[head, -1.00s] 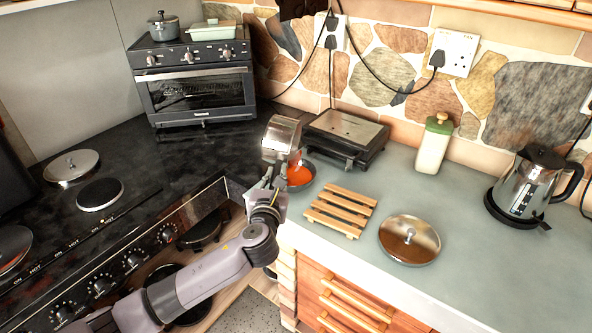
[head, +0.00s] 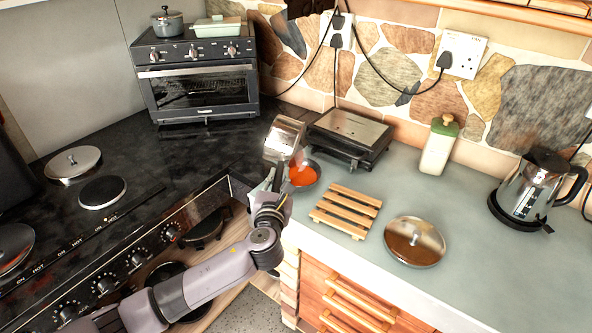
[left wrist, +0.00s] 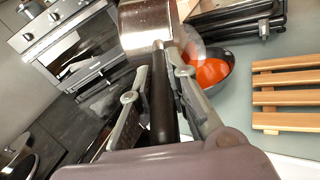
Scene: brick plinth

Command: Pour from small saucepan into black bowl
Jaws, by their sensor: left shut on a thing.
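The small saucepan (head: 284,139) is a shiny metal pan, tilted steeply on its side above the counter. My left gripper (head: 270,188) is shut on its dark handle, which runs between the fingers in the left wrist view (left wrist: 162,100). The black bowl (head: 314,182) stands on the counter just right of and below the pan, partly hidden by the pan and gripper. Orange-red contents (head: 301,175) lie in the bowl; they also show in the left wrist view (left wrist: 209,73). The inside of the pan is hard to make out. My right gripper is not in view.
A wooden trivet (head: 346,209) and a round metal lid (head: 414,241) lie right of the bowl. A grill press (head: 349,132) stands behind it. The stove (head: 130,190) is to the left. A green-topped bottle (head: 439,147) and kettle (head: 533,188) stand farther right.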

